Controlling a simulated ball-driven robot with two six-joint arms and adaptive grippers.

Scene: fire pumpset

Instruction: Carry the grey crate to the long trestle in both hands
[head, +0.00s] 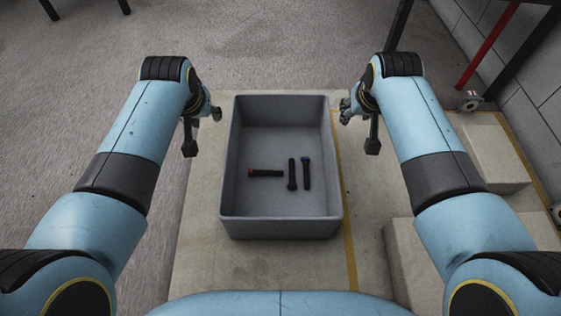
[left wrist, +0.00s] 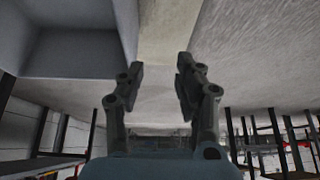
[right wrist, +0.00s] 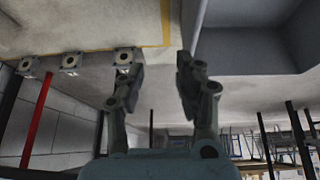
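The grey crate (head: 280,228) stands upright on a pale concrete slab, centred between my arms in the head view. Its walls also show in the left wrist view (left wrist: 75,52) and the right wrist view (right wrist: 250,48). Three dark rod-like items lie inside, one with a red end (head: 266,173). My left gripper (head: 203,130) is open and empty beside the crate's left wall, its fingers apart from it. My right gripper (head: 358,128) is open and empty beside the right wall, with a small gap. I cannot identify the long trestle for certain in these views.
The slab (head: 200,262) carries a yellow line right of the crate. Pale blocks (head: 490,150) stand at the right near a block wall. A red pipe (head: 488,45) and dark legs (head: 398,25) rise at upper right. The floor (head: 270,40) beyond the crate is clear.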

